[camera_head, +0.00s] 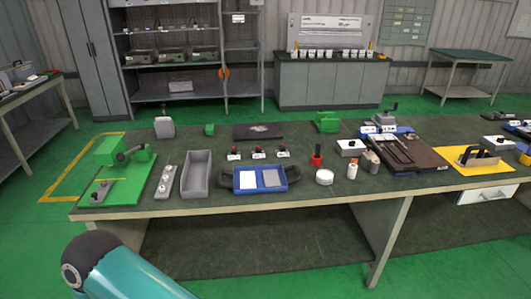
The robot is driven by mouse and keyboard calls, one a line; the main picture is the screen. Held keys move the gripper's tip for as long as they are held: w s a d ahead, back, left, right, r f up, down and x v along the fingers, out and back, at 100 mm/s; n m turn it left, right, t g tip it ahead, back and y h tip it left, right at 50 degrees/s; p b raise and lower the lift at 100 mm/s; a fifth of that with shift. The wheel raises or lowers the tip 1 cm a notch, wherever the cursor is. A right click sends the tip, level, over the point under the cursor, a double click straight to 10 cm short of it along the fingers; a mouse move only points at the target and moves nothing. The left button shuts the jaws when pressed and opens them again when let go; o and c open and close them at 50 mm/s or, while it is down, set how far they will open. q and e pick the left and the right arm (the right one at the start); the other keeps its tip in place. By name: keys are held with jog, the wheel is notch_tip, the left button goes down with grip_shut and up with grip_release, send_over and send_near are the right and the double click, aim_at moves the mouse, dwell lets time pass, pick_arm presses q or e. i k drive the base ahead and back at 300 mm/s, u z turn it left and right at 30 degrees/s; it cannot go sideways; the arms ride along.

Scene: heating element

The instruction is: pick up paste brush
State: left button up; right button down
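I cannot clearly make out which item is the paste brush. A small red holder with a dark upright piece (316,156) stands on the workbench (300,194) right of the middle; the dark piece may be a brush handle, but it is too small to tell. A round white tin (324,177) and a small white bottle with an orange top (352,170) stand close to its right. Part of my teal arm shows at the lower left, in front of the bench and apart from everything on it. Neither of my grippers is in view.
A blue tray (259,179) with black handles and a grey open bin (196,174) stand left of the red holder. A green fixture plate (118,184) is at the left end. Dark boards (408,153) and a yellow mat (481,160) lie to the right.

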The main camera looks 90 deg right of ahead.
aim_at(317, 144)
jog(key=u, duration=0.95)
jog(key=i, duration=0.15)
jog(key=z, duration=2.8)
jog(key=i, duration=0.3)
jog(key=z, duration=1.9)
jog(key=k, duration=0.55)
jog(key=z, duration=0.35)
jog(key=i, duration=1.8)
jog(key=u, duration=0.45)
